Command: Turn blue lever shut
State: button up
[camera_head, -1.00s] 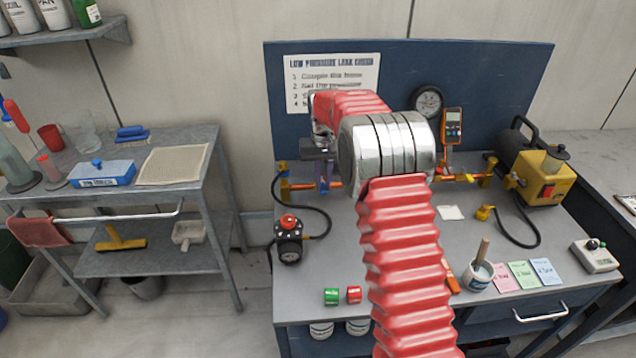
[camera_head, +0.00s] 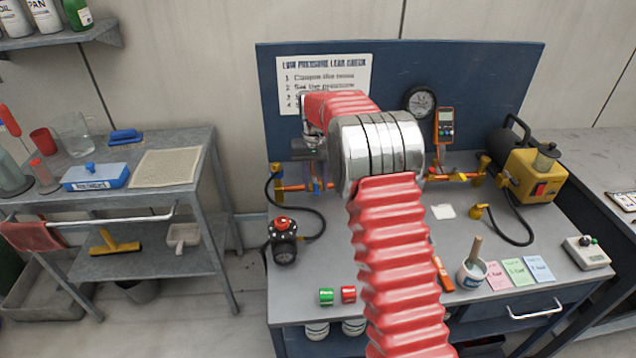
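A copper-coloured pipe (camera_head: 292,188) with brass fittings runs along the back of the bench and passes behind my arm. A small blue-purple piece (camera_head: 318,184), possibly the blue lever, shows on this pipe just left of my arm's silver joint. Its full shape and angle are hidden. My gripper (camera_head: 308,157) is the dark part at the arm's far end, just above this piece. Its fingers are mostly hidden, so I cannot tell whether they touch the lever or how far apart they are.
On the bench, a regulator with a red knob (camera_head: 283,241) stands left, and a yellow pump (camera_head: 535,176) stands right. A blue back panel (camera_head: 480,75) carries a round gauge (camera_head: 419,101).

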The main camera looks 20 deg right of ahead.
aim_at(316, 188)
jog(key=shift+r, duration=0.15)
jog(key=shift+r, duration=0.25)
notch_tip(316, 188, up, 13)
dwell(0.4)
jog(key=shift+w, duration=0.1)
